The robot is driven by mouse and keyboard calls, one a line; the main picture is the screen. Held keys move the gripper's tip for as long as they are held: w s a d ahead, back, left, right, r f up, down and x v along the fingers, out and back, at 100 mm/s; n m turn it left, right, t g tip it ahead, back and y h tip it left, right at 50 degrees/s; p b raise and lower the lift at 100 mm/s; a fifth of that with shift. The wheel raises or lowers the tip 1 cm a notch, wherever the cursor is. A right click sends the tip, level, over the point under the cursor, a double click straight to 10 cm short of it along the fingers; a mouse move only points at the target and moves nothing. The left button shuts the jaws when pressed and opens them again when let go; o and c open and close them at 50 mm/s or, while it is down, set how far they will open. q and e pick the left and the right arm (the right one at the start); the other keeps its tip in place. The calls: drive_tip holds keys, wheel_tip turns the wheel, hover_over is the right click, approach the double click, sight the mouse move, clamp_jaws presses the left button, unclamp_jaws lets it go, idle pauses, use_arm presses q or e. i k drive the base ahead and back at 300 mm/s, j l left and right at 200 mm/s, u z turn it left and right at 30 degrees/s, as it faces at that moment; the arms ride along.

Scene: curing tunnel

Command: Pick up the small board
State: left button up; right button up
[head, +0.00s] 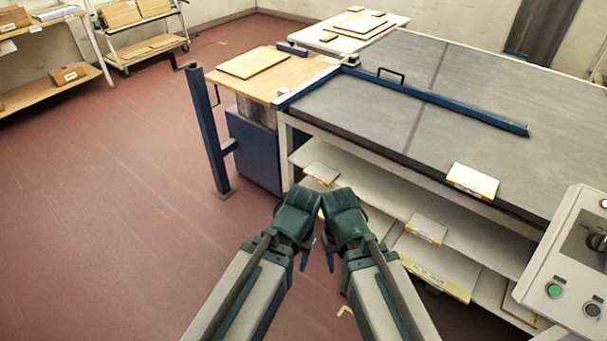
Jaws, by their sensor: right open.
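A flat light wood board (254,63) lies on the wooden-topped stand (222,83) at the upper middle. Smaller flat boards (328,37) lie on the white table (397,20) behind it, around a larger board (355,24). I cannot tell for certain which one is the small board. My left gripper (304,262) and right gripper (330,262) hang close together at the lower middle, in front of the bench and far from these boards. The right is open and holds nothing that I can see. The left jaws are mostly hidden by their own arm.
A long grey-topped bench (480,80) with a blue bar (440,100) fills the right. Labelled pale pieces lie on its top (472,181) and lower shelves (426,229). A blue post (206,130) stands left of it. A control box (570,265) is at right. Red floor is clear at left.

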sight(324, 175)
drive_tip(key=i+j+u, duration=0.2)
drive_tip(key=i, duration=0.25)
drive_tip(key=i+j+u, duration=0.15)
drive_tip(key=i+j, duration=0.2)
drive_tip(key=i+j+u, duration=0.2)
drive_tip(key=i, duration=0.35)
